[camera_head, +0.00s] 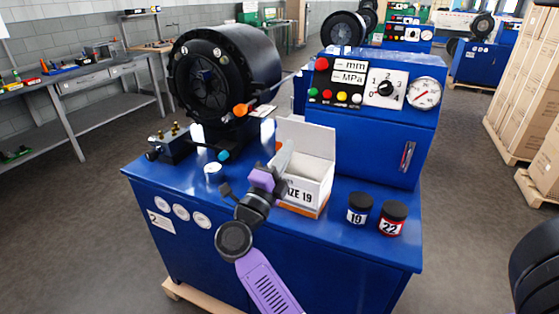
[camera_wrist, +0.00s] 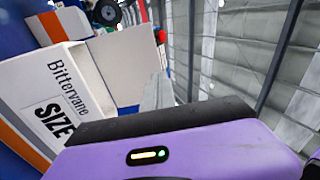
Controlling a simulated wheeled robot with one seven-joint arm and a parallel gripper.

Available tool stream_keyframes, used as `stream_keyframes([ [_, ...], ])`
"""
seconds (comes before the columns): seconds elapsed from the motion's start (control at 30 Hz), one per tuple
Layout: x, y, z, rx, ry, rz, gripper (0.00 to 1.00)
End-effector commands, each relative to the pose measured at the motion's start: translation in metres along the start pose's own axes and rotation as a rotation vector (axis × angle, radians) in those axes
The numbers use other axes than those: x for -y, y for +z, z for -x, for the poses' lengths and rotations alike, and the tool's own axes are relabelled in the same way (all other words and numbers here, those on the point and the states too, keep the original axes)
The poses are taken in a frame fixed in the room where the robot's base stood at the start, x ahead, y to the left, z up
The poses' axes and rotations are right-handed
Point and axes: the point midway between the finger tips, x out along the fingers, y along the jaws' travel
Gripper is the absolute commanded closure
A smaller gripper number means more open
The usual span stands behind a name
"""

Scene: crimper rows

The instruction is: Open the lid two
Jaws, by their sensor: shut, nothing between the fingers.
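A white box (camera_head: 306,190) with an orange lower edge and a "SIZE 19" label stands on the blue bench top. A white lid panel (camera_head: 308,135) stands raised along its back, and the top of the box looks open. In the wrist view, the box's labelled side (camera_wrist: 45,90) and a white panel (camera_wrist: 122,55) are close to me. My purple gripper (camera_head: 286,155) is at the box's left side, its grey fingers pointing up, shut and empty. I cannot tell whether the fingers touch the box. My gripper hides part of the label and left side.
Blue-labelled jar 19 (camera_head: 359,208) and red-labelled jar 22 (camera_head: 392,217) stand right of the box. The black crimper head (camera_head: 212,75) is behind left, with an orange-tipped handle (camera_head: 241,109). A white cup (camera_head: 213,172) is at left. The control panel (camera_head: 372,85) rises behind.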

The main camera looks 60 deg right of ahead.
Motion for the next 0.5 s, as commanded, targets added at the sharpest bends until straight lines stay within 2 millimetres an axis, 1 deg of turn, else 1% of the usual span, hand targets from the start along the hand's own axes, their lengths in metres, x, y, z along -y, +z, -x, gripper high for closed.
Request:
stream_keyframes([
  [0.03,0.002,-0.001,-0.013,-0.005,0.001,0.000,1.00],
  [0.2,0.002,-0.001,-0.043,-0.003,0.001,0.000,1.00],
  [0.3,0.001,-0.001,-0.056,-0.003,0.002,0.000,1.00],
  [0.5,0.000,0.000,-0.070,0.000,0.001,-0.001,1.00],
])
